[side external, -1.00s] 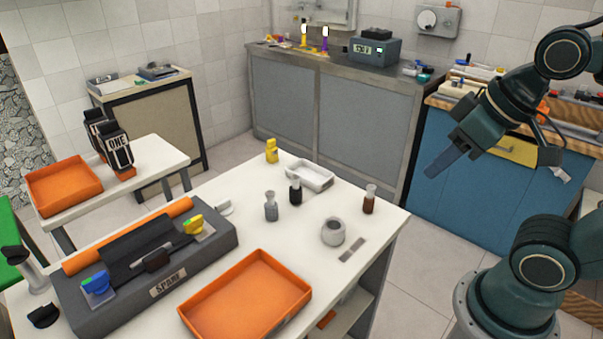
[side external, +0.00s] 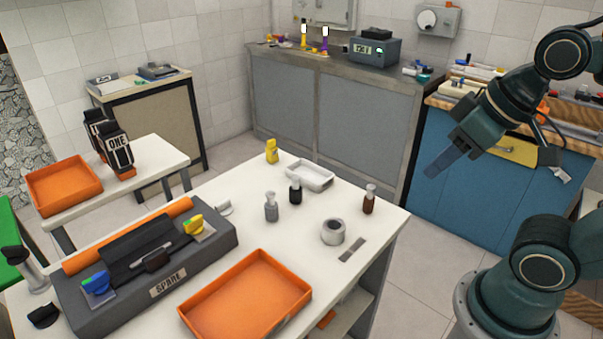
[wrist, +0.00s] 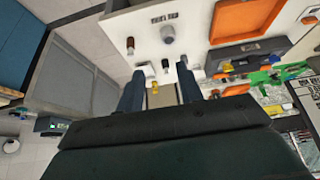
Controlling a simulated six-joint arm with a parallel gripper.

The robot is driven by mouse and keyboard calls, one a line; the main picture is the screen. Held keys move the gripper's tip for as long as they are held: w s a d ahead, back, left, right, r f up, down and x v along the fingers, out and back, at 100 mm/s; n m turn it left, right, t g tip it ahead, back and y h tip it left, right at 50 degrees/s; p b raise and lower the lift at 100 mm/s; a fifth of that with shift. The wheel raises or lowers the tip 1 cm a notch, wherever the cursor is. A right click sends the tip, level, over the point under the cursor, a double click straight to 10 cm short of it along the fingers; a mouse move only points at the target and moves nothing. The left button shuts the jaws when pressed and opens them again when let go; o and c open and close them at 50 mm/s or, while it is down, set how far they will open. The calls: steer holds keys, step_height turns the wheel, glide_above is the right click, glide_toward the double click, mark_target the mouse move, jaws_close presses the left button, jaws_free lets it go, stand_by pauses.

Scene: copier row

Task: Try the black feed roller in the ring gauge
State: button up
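The black feed roller (side external: 296,190) stands upright on the white table with a pale top end. In the wrist view it is a small dark shape (wrist: 165,66) between my fingertips' lines of sight. The ring gauge (side external: 333,232) is a short grey ring on the table, right of and nearer than the black roller; it also shows in the wrist view (wrist: 168,33). A grey roller (side external: 271,207) and a brown roller (side external: 369,199) stand nearby. My gripper (side external: 431,172) is high, right of the table; its fingers (wrist: 160,74) are apart with nothing between them.
A white dish (side external: 310,176) and a yellow bottle-like item (side external: 271,151) stand at the table's back. An orange tray (side external: 246,300) lies in front, and a grey unit labelled SPARE (side external: 200,267) is at left. A dark marked strip (side external: 352,249) lies beside the gauge.

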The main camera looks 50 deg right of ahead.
steer(key=shift+c, duration=0.4)
steer(key=g, duration=0.6)
glide_above(295, 177)
step_height(295, 177, down, 10)
steer(key=shift+r, duration=0.2)
steer(key=shift+f, duration=0.2)
steer(key=shift+f, duration=4.8)
